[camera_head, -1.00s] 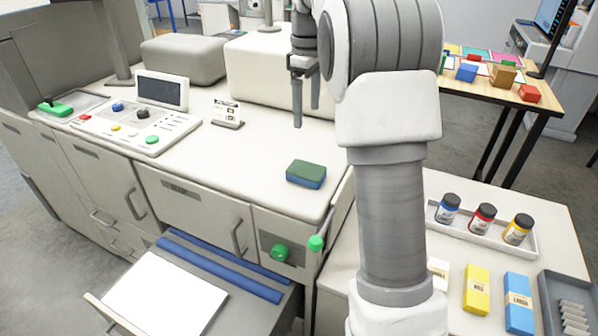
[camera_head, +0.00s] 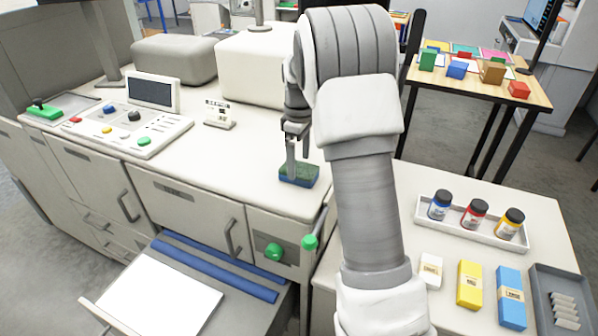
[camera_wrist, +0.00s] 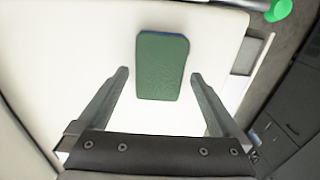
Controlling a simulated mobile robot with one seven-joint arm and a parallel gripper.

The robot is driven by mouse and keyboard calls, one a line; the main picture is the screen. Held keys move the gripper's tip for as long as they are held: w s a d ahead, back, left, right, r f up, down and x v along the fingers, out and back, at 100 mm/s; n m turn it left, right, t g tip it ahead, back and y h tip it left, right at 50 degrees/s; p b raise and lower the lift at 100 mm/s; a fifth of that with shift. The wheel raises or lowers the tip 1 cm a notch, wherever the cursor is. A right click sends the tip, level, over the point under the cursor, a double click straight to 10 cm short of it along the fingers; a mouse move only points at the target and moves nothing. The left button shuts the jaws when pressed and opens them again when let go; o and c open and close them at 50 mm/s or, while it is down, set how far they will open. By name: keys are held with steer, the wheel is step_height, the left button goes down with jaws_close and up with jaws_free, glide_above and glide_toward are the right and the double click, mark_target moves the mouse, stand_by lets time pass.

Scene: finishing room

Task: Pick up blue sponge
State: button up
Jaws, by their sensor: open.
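The blue sponge (camera_head: 299,176) lies on the white machine top near its front right corner. It has a green upper face and blue sides. In the wrist view the sponge (camera_wrist: 162,66) shows its green face, with a thin blue edge at the far side. My gripper (camera_head: 297,165) is over the sponge in the head view, pointing down. In the wrist view my gripper (camera_wrist: 158,74) is open, with one finger on each side of the sponge's near part and gaps between. The exact height of the fingertips above the surface is hard to tell.
A control panel (camera_head: 130,127) and small sign (camera_head: 219,114) stand left of the sponge. A large white block (camera_head: 250,65) stands behind. A side table at right holds a tray of bottles (camera_head: 470,232) and several small boxes.

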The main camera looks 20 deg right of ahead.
steer(key=shift+f, duration=1.2)
steer(key=c, duration=1.3)
steer(key=shift+w+r, duration=0.1)
steer(key=shift+r, duration=0.5)
steer(key=r, duration=0.2)
steer(key=d+r, duration=0.1)
steer(key=shift+s+r+b, duration=0.25)
steer(key=shift+s+b, duration=0.15)
steer(key=s+d+r, duration=0.3)
steer(key=d, duration=0.1)
steer(key=s+d+r+b, duration=0.1)
steer(key=s+d+r, duration=0.2)
steer(key=s, duration=0.1)
steer(key=shift+s+d+r, duration=0.1)
steer(key=shift+d+r, duration=0.1)
steer(key=shift+d, duration=0.15)
